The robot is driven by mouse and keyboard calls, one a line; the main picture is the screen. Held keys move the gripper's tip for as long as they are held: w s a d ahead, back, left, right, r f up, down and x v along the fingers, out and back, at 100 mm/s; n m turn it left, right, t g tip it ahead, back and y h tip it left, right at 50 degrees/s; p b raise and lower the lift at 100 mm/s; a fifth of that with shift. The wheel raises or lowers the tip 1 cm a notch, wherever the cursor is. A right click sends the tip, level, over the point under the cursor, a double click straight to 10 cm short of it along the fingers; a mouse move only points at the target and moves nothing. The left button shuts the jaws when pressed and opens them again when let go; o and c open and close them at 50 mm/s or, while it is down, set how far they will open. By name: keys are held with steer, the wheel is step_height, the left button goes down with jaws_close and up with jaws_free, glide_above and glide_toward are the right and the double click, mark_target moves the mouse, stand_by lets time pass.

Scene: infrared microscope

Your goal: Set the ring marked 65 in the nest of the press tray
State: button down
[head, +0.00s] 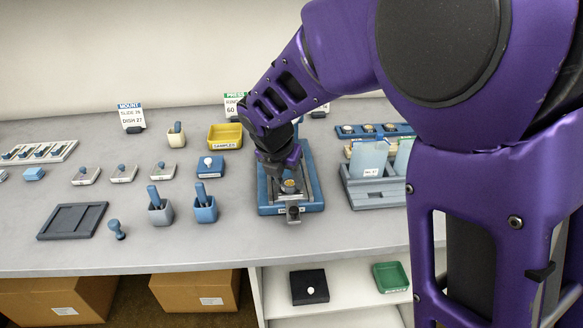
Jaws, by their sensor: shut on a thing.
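My gripper (284,176) is shut, pointing down over the blue press (314,195) at the middle of the bench. A small brassy round piece (290,186) shows right at the fingertips, above the press's grey middle part. It looks like a ring held by my gripper, but no number on it can be read. The press tray (293,209) appears as grey metal toward the front of the press. Its nest is too small and too covered to make out. Whether the ring touches the tray cannot be told.
A blue rack (407,130) with several round pieces stands at the back right. A grey holder (375,196) with pale blue plates is right of the press. A blue block (210,166) and pestle cups (205,211) are to the left. The PRESS sign (234,103) is partly hidden.

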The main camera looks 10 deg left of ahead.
steer(key=shift+f, duration=0.15)
stand_by(0.5)
jaws_free()
stand_by(0.4)
step_height(320, 180, up, 6)
steer(key=p, duration=0.6)
steer(key=shift+a, duration=0.1)
stand_by(0.5)
